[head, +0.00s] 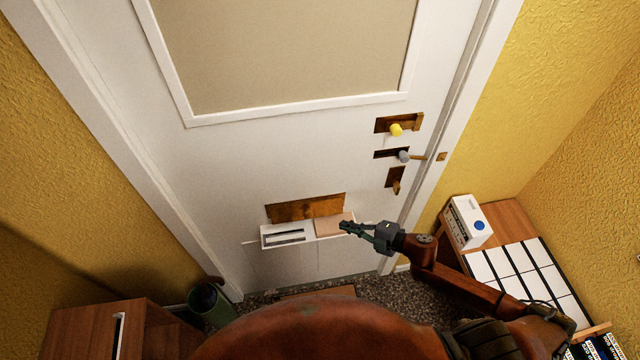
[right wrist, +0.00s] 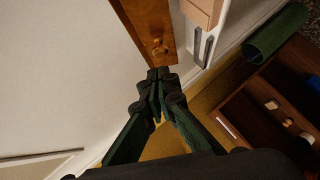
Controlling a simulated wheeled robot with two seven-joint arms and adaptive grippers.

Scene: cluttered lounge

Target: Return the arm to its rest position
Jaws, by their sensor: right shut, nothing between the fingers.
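My right arm (head: 470,284) reaches in from the lower right of the head view, extended toward a white door (head: 220,175). My right gripper (head: 345,227) is shut and empty, its green fingers in front of a tan panel (head: 328,219) on the door's lower part. In the right wrist view the closed fingertips (right wrist: 158,78) are near the end of a brown plate (right wrist: 148,30) with a small knob on it. I cannot tell whether they touch it. My left gripper is not in view.
A white slotted box (head: 284,237) sits on the door below a brown plate (head: 305,207). A yellow knob (head: 396,130) and a grey knob (head: 404,156) jut out at its right. A cabinet with a white box (head: 466,222) stands right; a wooden cabinet (head: 95,330) and green bin (head: 209,306) stand left.

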